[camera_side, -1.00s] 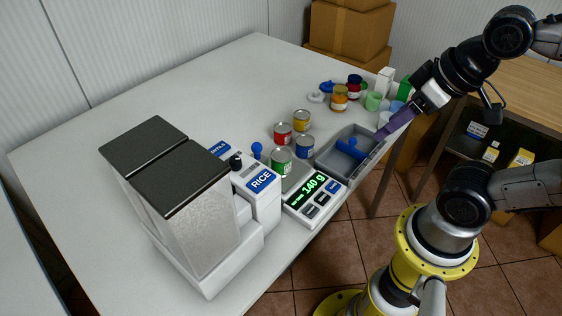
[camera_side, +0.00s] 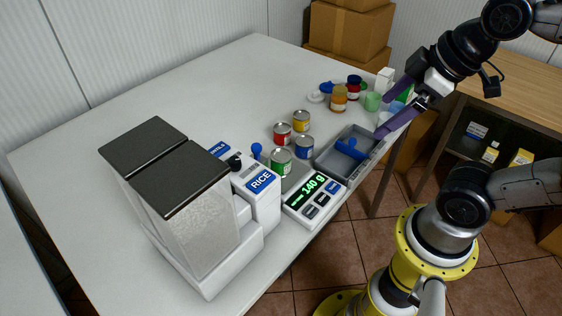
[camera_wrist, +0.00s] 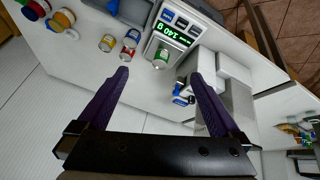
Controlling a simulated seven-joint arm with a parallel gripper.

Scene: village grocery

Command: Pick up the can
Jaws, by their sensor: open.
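Several small cans stand on the white table. A green can (camera_side: 280,161) stands on the scale; a red can (camera_side: 283,133), a yellow can (camera_side: 302,120) and a blue can (camera_side: 305,147) stand near it on the table. In the wrist view the green can (camera_wrist: 161,58) shows between and beyond my fingertips; the red can (camera_wrist: 127,54), yellow can (camera_wrist: 107,43) and blue can (camera_wrist: 132,37) lie to its left. My gripper (camera_side: 384,115) is open and empty, with purple fingers, above the table's right edge, apart from all cans.
The scale (camera_side: 325,203) reads 140 g. A grey tray (camera_side: 337,171) holding a blue object adjoins it. A rice dispenser (camera_side: 185,215) stands at the front. Jars (camera_side: 339,100) and cups (camera_side: 373,101) stand at the far right. The table's back left is clear.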

